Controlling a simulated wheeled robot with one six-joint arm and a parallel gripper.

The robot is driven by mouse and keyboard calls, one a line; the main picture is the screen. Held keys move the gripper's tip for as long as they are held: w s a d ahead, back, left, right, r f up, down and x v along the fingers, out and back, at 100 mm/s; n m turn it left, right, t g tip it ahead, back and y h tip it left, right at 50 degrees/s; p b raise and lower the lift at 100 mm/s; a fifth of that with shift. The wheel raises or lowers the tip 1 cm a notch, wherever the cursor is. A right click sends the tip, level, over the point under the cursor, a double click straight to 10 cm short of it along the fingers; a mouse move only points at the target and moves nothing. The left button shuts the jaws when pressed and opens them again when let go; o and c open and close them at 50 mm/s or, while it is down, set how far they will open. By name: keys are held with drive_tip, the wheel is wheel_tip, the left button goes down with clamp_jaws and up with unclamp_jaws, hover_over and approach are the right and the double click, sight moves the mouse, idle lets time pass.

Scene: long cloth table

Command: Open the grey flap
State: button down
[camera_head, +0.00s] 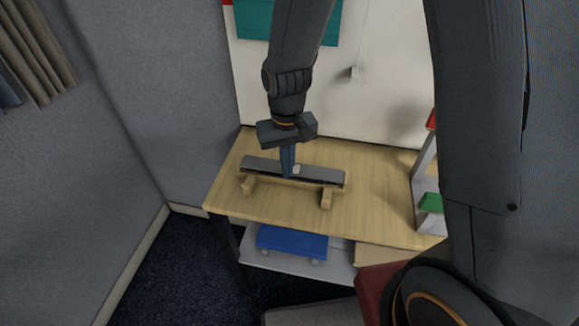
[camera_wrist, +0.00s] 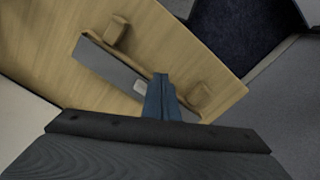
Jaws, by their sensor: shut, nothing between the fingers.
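The grey flap (camera_head: 322,175) is a long narrow grey panel lying low and nearly flat in a wooden frame (camera_head: 326,197) on the table. A small pale tab (camera_head: 296,169) sits near its middle. My gripper (camera_head: 288,174) points down at the flap, beside the tab, with its fingers together and nothing held. In the wrist view the flap (camera_wrist: 106,66) runs diagonally, the pale tab (camera_wrist: 140,86) is just left of my gripper (camera_wrist: 161,78), and the fingers overlap the flap's edge. I cannot tell whether the fingertips touch it.
The wooden table (camera_head: 375,210) is clear around the frame. A shelf with red and green parts (camera_head: 430,203) stands at the right. A blue item (camera_head: 291,241) lies on a lower shelf. Walls stand behind and to the left.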

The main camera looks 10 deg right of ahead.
drive_tip(key=shift+f, duration=0.6)
drive_tip(key=shift+f+b, duration=0.35)
drive_tip(key=shift+f+b, duration=0.35)
drive_tip(key=shift+f, duration=0.4)
drive_tip(key=shift+w+d, duration=0.1)
drive_tip(key=shift+w, duration=0.25)
drive_tip(key=shift+w+d, duration=0.15)
drive_tip(key=shift+w, duration=0.15)
drive_tip(key=shift+w, duration=0.2)
drive_tip(key=shift+w, duration=0.1)
